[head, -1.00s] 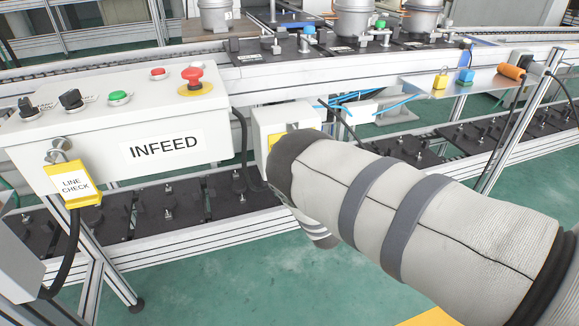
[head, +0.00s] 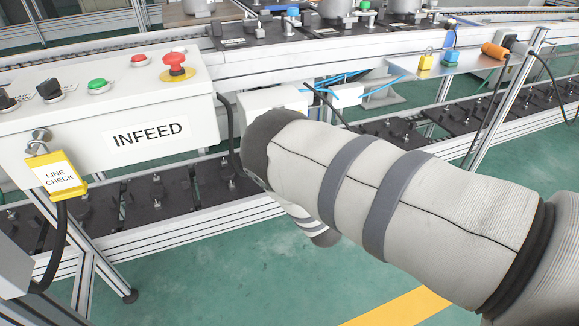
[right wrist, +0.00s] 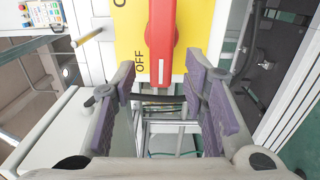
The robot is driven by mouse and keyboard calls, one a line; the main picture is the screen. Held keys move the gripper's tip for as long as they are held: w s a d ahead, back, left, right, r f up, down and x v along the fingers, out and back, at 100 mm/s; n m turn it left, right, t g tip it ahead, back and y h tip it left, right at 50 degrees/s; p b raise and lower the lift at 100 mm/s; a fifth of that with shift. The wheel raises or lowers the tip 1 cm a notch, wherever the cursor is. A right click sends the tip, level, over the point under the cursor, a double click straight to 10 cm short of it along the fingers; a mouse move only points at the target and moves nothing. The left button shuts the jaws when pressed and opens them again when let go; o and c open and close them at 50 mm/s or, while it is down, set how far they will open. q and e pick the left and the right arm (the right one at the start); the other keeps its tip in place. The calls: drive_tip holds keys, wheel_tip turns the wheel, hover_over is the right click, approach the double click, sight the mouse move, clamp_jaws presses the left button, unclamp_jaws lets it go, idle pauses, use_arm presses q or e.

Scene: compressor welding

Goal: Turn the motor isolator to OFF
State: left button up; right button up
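The motor isolator is a white box (head: 270,100) on the conveyor frame, mostly hidden behind my right arm in the head view. In the right wrist view its yellow plate (right wrist: 129,38) carries a red handle (right wrist: 162,35), which lies upright in that picture. A white mark is on the handle's lower end, and the word OFF is printed sideways just left of it. My right gripper (right wrist: 160,85) is open, its purple-padded fingers spread either side of the handle's lower end. I cannot tell whether they touch it. My left gripper is not in view.
The INFEED control box (head: 110,120) stands left of my right arm, with a red emergency button (head: 176,64) and a yellow LINE CHECK tag (head: 57,177). A black cable (head: 229,130) hangs between. A shelf with a yellow padlock (head: 426,60) is at the right.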

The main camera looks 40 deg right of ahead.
drive_tip(key=v, duration=0.8)
drive_tip(key=shift+w+d, duration=0.1)
